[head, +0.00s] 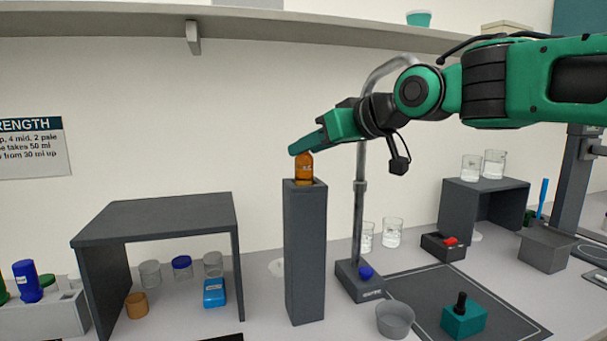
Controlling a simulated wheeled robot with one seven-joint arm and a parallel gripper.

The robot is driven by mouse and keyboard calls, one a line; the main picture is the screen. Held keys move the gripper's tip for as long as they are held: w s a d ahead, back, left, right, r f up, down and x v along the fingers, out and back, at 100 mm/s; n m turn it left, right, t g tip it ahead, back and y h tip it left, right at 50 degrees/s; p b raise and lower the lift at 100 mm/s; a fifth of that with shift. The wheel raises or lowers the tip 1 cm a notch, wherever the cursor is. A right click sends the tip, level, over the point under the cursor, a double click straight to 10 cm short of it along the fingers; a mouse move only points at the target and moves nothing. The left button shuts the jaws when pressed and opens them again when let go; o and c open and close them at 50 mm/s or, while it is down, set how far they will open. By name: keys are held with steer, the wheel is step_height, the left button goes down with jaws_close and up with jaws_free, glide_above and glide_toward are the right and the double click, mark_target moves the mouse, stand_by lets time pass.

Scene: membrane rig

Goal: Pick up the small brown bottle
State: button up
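The small brown bottle (304,170) stands upright on top of a tall dark grey pillar (305,250) in the head view. My gripper (298,148) comes in from the upper right, tilted downward to the left, with its green end at the bottle's neck and top. The top of the bottle is partly hidden there. I see the gripper side-on, so the gap between its fingers does not show. I cannot tell whether it touches the bottle.
A metal stand (359,220) rises just right of the pillar, below my arm. A dark shelf (160,215) stands at left with jars and a blue box (214,292) under it. A grey bowl (395,320) and teal block (463,315) are at front right. A wall shelf (100,22) runs above.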

steer(key=shift+w+d+x, duration=0.1)
steer(key=shift+x, duration=1.65)
steer(key=shift+w+d+x, duration=0.1)
steer(key=shift+d+x, duration=0.05)
steer(key=shift+x, duration=1.55)
jaws_close()
